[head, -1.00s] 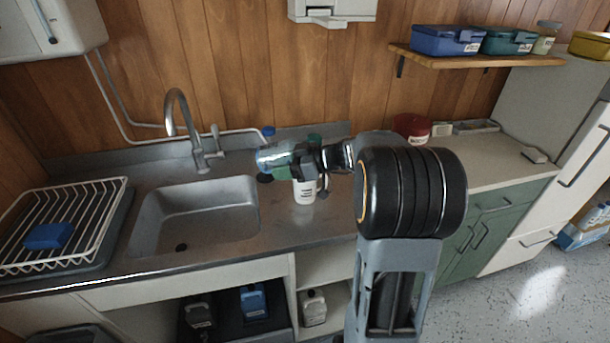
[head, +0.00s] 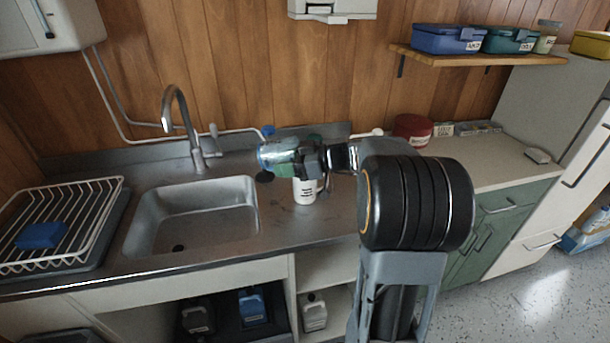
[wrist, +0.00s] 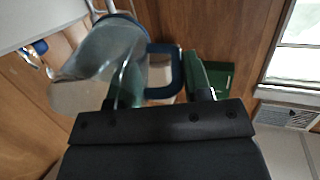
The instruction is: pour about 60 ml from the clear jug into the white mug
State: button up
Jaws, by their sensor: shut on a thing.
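The clear jug (head: 273,155) is tipped over nearly onto its side above the counter, left of my gripper (head: 308,160). My gripper is shut on it. In the wrist view, the jug (wrist: 105,60) shows at upper left, with its dark blue handle (wrist: 177,75) between my gripper's fingers (wrist: 163,92). The white mug (head: 304,192) stands upright on the steel counter, below my gripper and slightly right of the jug's body. My gripper hides part of the mug's top. I cannot make out a stream or the liquid levels.
The sink (head: 195,215) with its tap (head: 180,115) lies left of the mug. A white dish rack (head: 60,220) with a blue item stands further left. A red tin (head: 411,130) stands at the back right. Bare counter (head: 285,228) shows in front of the mug.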

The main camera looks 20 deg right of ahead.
jog(key=shift+d+y+b, duration=0.1)
jog(key=shift+y+b, duration=0.2)
jog(key=shift+b, duration=0.5)
jog(key=shift+r, duration=0.15)
